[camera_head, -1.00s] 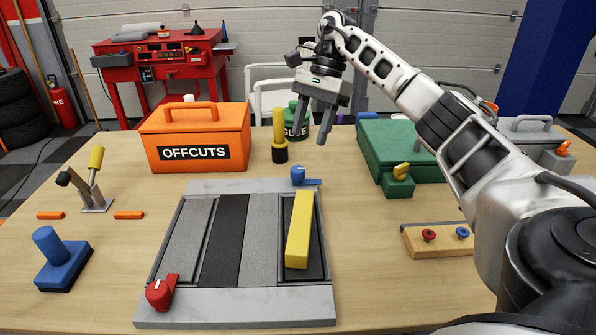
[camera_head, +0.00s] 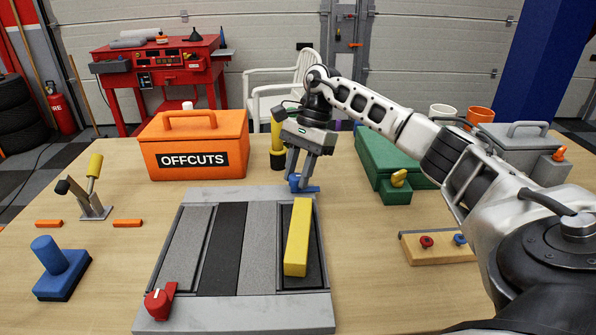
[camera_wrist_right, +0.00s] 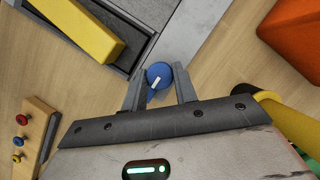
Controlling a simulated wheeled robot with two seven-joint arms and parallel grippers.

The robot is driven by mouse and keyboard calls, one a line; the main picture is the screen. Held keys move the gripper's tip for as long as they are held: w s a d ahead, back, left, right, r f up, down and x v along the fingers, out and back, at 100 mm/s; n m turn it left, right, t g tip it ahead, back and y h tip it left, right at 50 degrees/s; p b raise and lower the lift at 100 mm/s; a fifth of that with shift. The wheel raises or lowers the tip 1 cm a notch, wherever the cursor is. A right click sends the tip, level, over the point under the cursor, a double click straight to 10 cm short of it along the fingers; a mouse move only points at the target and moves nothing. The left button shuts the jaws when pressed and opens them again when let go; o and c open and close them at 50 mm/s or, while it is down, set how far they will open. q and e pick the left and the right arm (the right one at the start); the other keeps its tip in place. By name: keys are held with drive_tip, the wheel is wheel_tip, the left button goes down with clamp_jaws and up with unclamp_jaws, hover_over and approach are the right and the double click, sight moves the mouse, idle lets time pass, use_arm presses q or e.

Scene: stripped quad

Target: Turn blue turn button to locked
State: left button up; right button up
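The blue turn button (camera_head: 299,181) sits at the far right corner of the grey framed panel (camera_head: 184,308). In the right wrist view the button (camera_wrist_right: 159,74) is a round blue knob with a white pointer line, set slantwise. My right gripper (camera_head: 299,178) is down at the button, its fingers pointing at the panel. In the right wrist view the fingers of the gripper (camera_wrist_right: 159,82) stand apart on either side of the knob. I cannot tell whether they touch it. A red turn button (camera_head: 159,301) is at the near left corner. My left gripper is not in view.
A yellow bar (camera_head: 297,237) lies in the panel's right-hand slot. The orange offcuts box (camera_head: 194,142) and a yellow-topped post (camera_head: 277,145) stand behind. A green case (camera_head: 385,165) and a wooden block with knobs (camera_head: 437,247) are to the right.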

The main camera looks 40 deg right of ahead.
drive_tip(key=shift+m, duration=0.3)
drive_tip(key=shift+c, duration=0.2)
drive_tip(key=m+t, duration=0.2)
drive_tip(key=m, duration=0.2)
drive_tip(key=shift+s+b, duration=0.2)
drive_tip(key=shift+b, duration=0.15)
drive_tip(key=m, duration=0.2)
drive_tip(key=m+t+h, duration=0.1)
drive_tip(key=m, duration=0.2)
drive_tip(key=shift+s+a+t, duration=0.1)
drive_tip(key=shift+t, duration=0.2)
drive_tip(key=m+t+h+b, duration=0.1)
drive_tip(key=m, duration=0.3)
drive_tip(key=shift+a, duration=0.1)
drive_tip(key=shift+a+m+h+b, duration=0.15)
drive_tip(key=shift+m+h, duration=0.35)
drive_tip(key=shift+m, duration=0.55)
drive_tip(key=shift+d+m+h+b, duration=0.15)
drive_tip(key=shift+m+h, duration=0.35)
drive_tip(key=shift+m, duration=0.55)
drive_tip(key=shift+a, duration=0.1)
drive_tip(key=o, duration=1)
drive_tip(key=shift+c, duration=0.2)
drive_tip(key=shift+r, duration=0.15)
